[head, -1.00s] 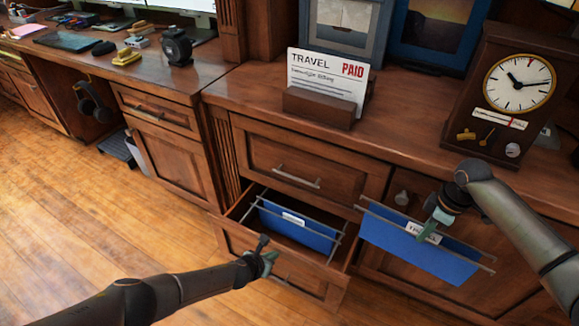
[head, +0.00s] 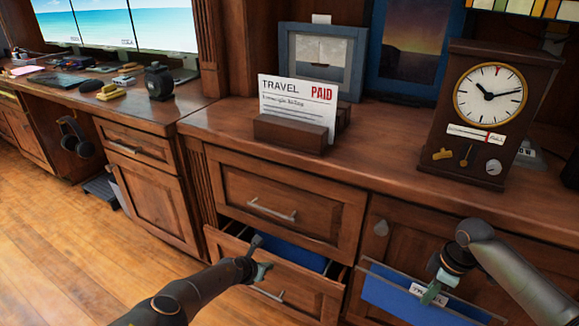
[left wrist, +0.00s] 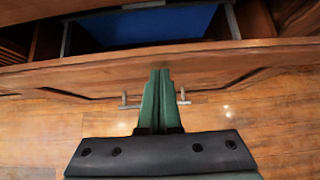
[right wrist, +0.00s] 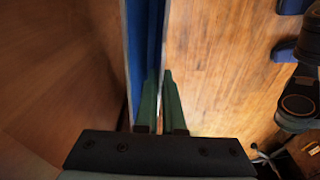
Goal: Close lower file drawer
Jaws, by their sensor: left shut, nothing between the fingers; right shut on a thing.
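The lower file drawer (head: 290,281) is partly open, with a blue folder (head: 301,256) inside. In the left wrist view its front (left wrist: 60,72) and the blue folder (left wrist: 150,25) behind it also show. My left gripper (head: 262,271) is shut and empty at the drawer's front, near the handle (head: 266,294); contact is unclear. My right gripper (head: 428,295) is shut on a blue hanging folder (head: 385,289) with a "TRAVEL" label, held right of the drawer before a cabinet door. In the right wrist view the folder (right wrist: 148,40) shows edge-on between the green fingers.
A closed upper drawer (head: 285,205) with a bar handle is directly above. A card holder (head: 290,133) with a "TRAVEL PAID" card and a clock (head: 487,105) stand on the desktop. Headphones (head: 75,138) hang at the left. The wooden floor (head: 60,240) at left is clear.

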